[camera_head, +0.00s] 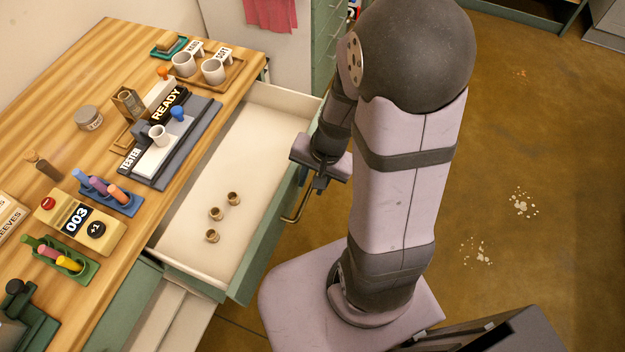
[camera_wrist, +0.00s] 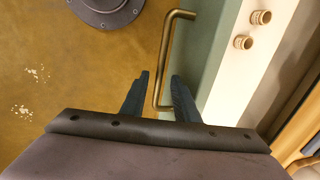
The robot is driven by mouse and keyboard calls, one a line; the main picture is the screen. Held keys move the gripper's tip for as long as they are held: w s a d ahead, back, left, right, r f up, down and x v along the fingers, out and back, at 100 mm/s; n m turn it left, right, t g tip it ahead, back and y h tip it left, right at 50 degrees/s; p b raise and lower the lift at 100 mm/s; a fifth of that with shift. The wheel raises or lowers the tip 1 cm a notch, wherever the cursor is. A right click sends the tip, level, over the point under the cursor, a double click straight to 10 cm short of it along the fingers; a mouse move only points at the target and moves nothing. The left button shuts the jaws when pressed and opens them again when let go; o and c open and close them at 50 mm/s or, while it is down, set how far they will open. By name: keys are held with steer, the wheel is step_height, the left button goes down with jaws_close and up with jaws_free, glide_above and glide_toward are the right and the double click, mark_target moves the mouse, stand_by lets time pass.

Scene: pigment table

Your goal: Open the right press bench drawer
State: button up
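The press bench drawer (camera_head: 190,270), cream inside with a green front (camera_head: 262,262), stands pulled out from under the wooden bench top in the head view. Its brass bar handle (camera_head: 294,217) is on the front; the handle (camera_wrist: 163,60) also shows in the wrist view. My gripper (camera_head: 317,187) is at the handle, outside the drawer front. In the wrist view, my gripper's fingers (camera_wrist: 159,90) are apart, with the handle's end between them and gaps visible. I cannot tell whether either finger touches the handle.
Three small brass-coloured cups (camera_head: 215,213) lie in the drawer. The wooden bench top (camera_head: 60,130) holds a tester stand (camera_head: 190,145), a counter box (camera_head: 80,222), marker racks (camera_head: 108,195) and mugs on a tray (camera_head: 235,80). Open brown floor (camera_head: 540,150) lies to the right.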

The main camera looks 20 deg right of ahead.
steer(key=shift+r, duration=0.15)
step_height(320, 180, up, 7)
steer(key=s+d+p, duration=0.1)
steer(key=p, duration=0.1)
stand_by(0.5)
